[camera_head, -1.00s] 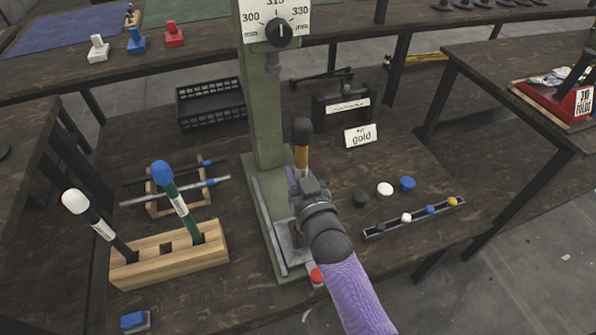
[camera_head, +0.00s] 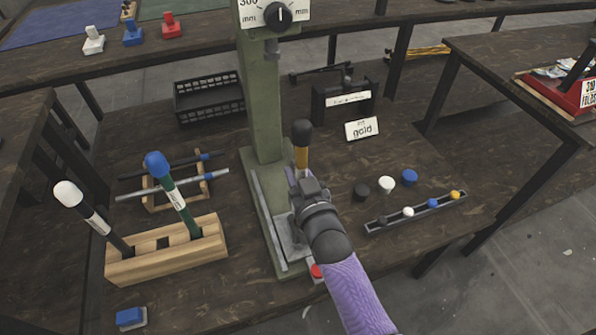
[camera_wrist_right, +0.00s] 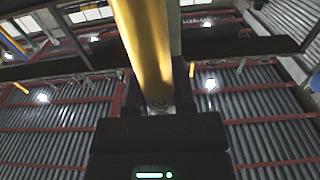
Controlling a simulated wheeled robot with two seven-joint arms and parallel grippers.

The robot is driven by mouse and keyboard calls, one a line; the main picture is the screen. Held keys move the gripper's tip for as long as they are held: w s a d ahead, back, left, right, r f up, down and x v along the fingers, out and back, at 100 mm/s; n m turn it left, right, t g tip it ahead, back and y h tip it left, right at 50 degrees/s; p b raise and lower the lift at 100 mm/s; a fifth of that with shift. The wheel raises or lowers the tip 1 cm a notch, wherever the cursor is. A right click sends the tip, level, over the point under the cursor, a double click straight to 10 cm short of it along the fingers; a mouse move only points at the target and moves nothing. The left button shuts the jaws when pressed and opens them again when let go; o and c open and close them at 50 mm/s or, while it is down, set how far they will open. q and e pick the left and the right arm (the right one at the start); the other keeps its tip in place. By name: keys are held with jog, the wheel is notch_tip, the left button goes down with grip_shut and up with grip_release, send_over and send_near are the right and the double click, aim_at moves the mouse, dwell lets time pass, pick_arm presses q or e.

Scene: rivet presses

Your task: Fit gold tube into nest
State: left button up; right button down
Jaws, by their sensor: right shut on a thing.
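The gold tube (camera_head: 301,157) has a black cap on top and stands about upright at the foot of the green press column (camera_head: 263,110). My right gripper (camera_head: 298,180) is shut on the tube's lower part. The tube also shows large in the right wrist view (camera_wrist_right: 147,45), between the fingers. The press base plate (camera_head: 290,240) lies below the gripper. The nest and the tube's lower end are hidden behind my gripper and arm, so I cannot tell whether the tube is seated. My left gripper is not in view.
A wooden block (camera_head: 165,262) at left holds a white-capped and a blue-capped tube. A small rack (camera_head: 175,190) with rods is behind it. A red button (camera_head: 317,271) is at the front.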

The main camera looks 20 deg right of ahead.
jog(key=shift+f, duration=0.25)
jog(key=shift+f+b, duration=0.3)
jog(key=shift+b, duration=0.1)
jog(key=shift+f, duration=0.25)
jog(key=shift+f+b, duration=0.2)
jog(key=shift+b, duration=0.1)
jog(key=c, duration=0.9)
grip_release()
jog(key=o, duration=0.5)
jog(key=shift+o, duration=0.2)
